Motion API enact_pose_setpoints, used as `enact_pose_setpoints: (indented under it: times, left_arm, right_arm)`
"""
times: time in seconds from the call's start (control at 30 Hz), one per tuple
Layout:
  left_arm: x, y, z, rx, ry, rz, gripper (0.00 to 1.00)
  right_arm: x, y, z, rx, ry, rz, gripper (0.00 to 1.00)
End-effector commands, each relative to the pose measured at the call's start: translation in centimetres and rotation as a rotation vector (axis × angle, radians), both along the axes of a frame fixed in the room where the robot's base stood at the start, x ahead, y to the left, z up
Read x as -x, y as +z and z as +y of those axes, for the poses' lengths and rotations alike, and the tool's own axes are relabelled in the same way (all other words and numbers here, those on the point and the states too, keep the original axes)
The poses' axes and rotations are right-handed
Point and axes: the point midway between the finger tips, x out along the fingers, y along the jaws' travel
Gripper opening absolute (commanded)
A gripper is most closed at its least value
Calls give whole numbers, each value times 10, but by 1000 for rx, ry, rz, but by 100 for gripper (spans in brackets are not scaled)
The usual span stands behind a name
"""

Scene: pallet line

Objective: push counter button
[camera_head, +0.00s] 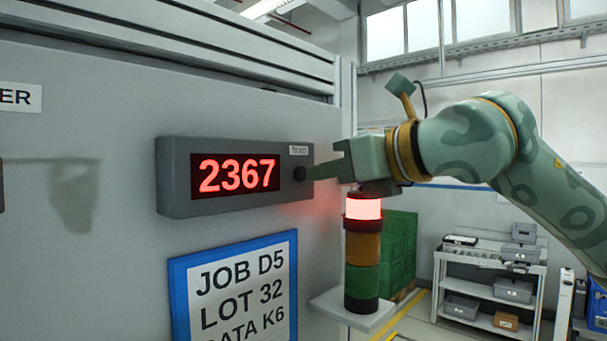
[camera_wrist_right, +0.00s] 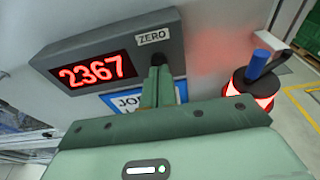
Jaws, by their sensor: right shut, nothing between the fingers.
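The counter (camera_head: 180,201) is a grey box on the light grey wall panel, with a red display (camera_head: 236,174) reading 2367. Its black round button (camera_head: 299,174) sits at the right end, under a small label that reads ZERO in the right wrist view. My right gripper (camera_head: 312,172) is shut and empty, its fingertips at the button. I cannot tell if they touch it or stop just short. In the right wrist view the closed fingers (camera_wrist_right: 158,72) point at the button (camera_wrist_right: 158,59) and partly cover it. My left gripper is not in view.
A signal tower (camera_head: 362,248) with a lit red top stands on a small shelf just below my right gripper. A blue-framed job sign (camera_head: 180,300) hangs under the counter. Green crates (camera_head: 399,245) and a grey shelf rack (camera_head: 486,285) stand farther back.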

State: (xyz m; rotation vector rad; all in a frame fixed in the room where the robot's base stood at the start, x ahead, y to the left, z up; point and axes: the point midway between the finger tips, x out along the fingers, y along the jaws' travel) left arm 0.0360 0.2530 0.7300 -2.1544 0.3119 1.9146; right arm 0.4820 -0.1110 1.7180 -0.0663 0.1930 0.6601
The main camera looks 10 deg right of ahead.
Motion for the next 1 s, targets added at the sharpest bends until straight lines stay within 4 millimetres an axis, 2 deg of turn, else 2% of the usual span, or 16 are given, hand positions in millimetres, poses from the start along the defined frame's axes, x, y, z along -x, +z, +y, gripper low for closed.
enact_pose_setpoints:
  times: [0.27, 1.0]
  left_arm:
    - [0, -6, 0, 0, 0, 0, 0]
    - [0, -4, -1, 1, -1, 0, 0]
  right_arm:
    - [0, 0, 1, 0, 1, -1, 0]
    - [-4, 0, 3, -1, 1, 1, 0]
